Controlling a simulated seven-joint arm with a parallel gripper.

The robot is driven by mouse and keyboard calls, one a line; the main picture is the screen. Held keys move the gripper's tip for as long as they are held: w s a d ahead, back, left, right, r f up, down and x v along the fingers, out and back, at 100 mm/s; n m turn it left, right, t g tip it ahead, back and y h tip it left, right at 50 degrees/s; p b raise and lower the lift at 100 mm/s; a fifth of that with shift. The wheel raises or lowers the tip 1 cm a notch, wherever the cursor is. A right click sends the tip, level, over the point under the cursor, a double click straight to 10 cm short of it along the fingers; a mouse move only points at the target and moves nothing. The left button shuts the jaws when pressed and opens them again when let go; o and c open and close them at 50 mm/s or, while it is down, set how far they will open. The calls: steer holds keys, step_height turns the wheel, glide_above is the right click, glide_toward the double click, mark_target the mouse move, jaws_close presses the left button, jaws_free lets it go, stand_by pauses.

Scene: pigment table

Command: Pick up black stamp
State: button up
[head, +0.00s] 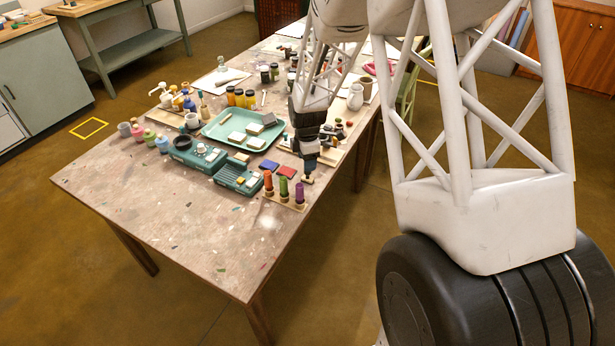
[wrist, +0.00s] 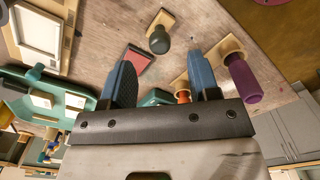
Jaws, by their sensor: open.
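The black stamp shows in the wrist view as a dark rounded handle (wrist: 159,41) on a pale wooden base. It sits beyond my fingertips, roughly in line with the gap between them, and does not appear to be held. In the head view, a small wooden base (head: 308,180) shows just below my gripper; the rest of that piece is mostly hidden by the gripper. My gripper (head: 309,163) points down over the table's right side. Its two blue fingers also show spread apart in the wrist view (wrist: 160,65), with nothing between them.
Orange (head: 268,182), green (head: 283,187) and purple (head: 299,194) handles stand on a wooden strip just left of my gripper. A teal tray (head: 215,127) is farther left. The table's front (head: 200,245) is clear.

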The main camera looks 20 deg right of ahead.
steer(key=shift+f, duration=0.15)
steer(key=shift+d+f, duration=0.1)
steer(key=shift+f, duration=2.35)
steer(key=shift+c, duration=0.3)
steer(key=c, duration=0.9)
steer(key=shift+r, duration=0.1)
steer(key=shift+c, duration=0.2)
step_height(320, 180, up, 28)
